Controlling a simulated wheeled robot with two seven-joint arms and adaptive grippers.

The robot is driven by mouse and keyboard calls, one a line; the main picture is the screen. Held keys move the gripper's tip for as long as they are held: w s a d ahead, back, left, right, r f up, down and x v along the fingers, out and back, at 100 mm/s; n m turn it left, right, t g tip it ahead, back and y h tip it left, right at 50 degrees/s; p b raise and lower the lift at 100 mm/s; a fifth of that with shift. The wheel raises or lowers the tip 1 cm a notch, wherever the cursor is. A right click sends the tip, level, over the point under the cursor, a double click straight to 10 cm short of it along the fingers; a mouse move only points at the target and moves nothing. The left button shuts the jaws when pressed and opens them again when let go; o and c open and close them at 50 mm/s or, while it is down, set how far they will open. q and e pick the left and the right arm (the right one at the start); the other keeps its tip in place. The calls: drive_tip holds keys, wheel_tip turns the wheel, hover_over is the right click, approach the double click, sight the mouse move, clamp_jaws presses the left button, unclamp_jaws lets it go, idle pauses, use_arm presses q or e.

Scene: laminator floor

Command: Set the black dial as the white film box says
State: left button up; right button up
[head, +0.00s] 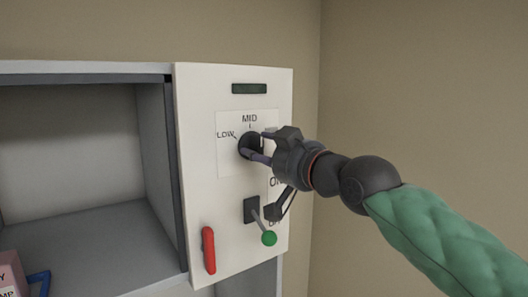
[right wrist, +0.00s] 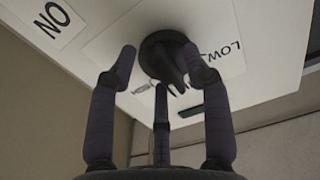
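The black dial (head: 246,145) sits on a white label plate on the machine's front panel, with LOW to its left and MID above it. It also shows in the right wrist view (right wrist: 165,50), where its ridge appears to lie toward MID, partly behind a finger; its exact setting is hard to tell. My right gripper (head: 264,146) is at the dial. In the right wrist view its fingers (right wrist: 160,65) are spread around the dial, with a gap at the left finger; contact on the right is unclear. The white film box and my left gripper are not in view.
Below the dial is a lever with a green knob (head: 269,239), close to a lower gripper finger. A red handle (head: 209,250) is at lower left of the panel (head: 195,150). An open grey shelf (head: 80,235) lies left, with a pink box (head: 10,275) at the corner.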

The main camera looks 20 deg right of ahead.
drive_tip(key=shift+s, duration=0.1)
drive_tip(key=v, duration=1.2)
idle(0.4)
